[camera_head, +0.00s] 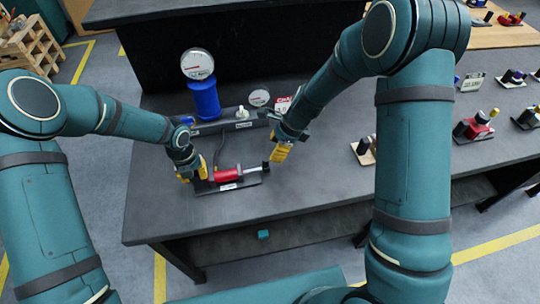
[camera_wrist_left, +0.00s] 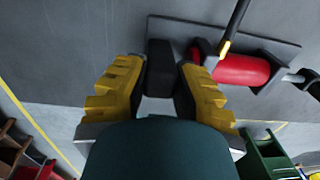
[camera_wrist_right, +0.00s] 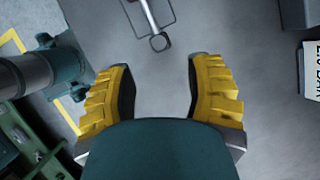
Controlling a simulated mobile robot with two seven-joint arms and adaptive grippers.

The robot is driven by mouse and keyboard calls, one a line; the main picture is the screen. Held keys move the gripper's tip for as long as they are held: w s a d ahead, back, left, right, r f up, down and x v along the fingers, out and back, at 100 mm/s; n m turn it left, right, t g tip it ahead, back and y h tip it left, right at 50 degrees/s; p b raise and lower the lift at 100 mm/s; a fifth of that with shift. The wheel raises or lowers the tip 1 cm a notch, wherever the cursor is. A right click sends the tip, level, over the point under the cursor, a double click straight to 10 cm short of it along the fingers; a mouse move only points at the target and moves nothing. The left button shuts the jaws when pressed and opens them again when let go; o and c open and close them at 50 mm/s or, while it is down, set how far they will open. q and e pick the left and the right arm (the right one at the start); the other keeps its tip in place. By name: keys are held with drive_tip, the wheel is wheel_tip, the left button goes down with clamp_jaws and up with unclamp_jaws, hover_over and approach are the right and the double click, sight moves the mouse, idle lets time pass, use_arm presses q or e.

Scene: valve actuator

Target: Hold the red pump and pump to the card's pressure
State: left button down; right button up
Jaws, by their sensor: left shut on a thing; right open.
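The red pump (camera_head: 228,175) lies on a dark base plate near the table's front edge; its red barrel also shows in the left wrist view (camera_wrist_left: 245,70). A metal rod runs right from it to a black handle (camera_head: 265,166). My left gripper (camera_head: 193,173) is shut on a black block (camera_wrist_left: 160,65) at the pump's left end. My right gripper (camera_head: 281,153) is open and empty, just right of the handle and apart from it. A rod with a round end (camera_wrist_right: 158,42) shows ahead of its fingers.
A large gauge (camera_head: 198,64) stands on a blue cylinder (camera_head: 205,98), with a smaller gauge (camera_head: 259,97) to its right. A grey bar lies behind the pump. A black hose (camera_wrist_left: 236,18) leaves the pump. Several small devices stand at the table's right; the middle front is clear.

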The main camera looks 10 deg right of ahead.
sight(266, 165)
drive_tip(key=shift+v, duration=2.35)
drive_tip(key=shift+f, duration=0.1)
drive_tip(key=shift+w+d, duration=0.1)
drive_tip(key=shift+d, duration=0.05)
drive_tip(key=c, duration=0.6)
drive_tip(key=w+d+n, duration=0.1)
drive_tip(key=w+d+f+n+g, duration=0.1)
drive_tip(key=d+n, duration=0.1)
drive_tip(key=w+d+n+g, duration=0.1)
drive_tip(key=d+n, duration=0.1)
drive_tip(key=shift+d+f, duration=0.15)
drive_tip(key=shift+f, duration=0.05)
clamp_jaws()
drive_tip(key=shift+n, duration=0.5)
drive_tip(key=x, duration=0.9)
drive_tip(key=shift+d+f, duration=0.3)
drive_tip(key=shift+f, duration=0.05)
drive_tip(key=a, duration=0.3)
drive_tip(key=shift+s+f, duration=0.15)
drive_tip(key=shift+s, duration=0.25)
drive_tip(key=shift+s+a, duration=0.15)
drive_tip(key=shift+a, duration=0.35)
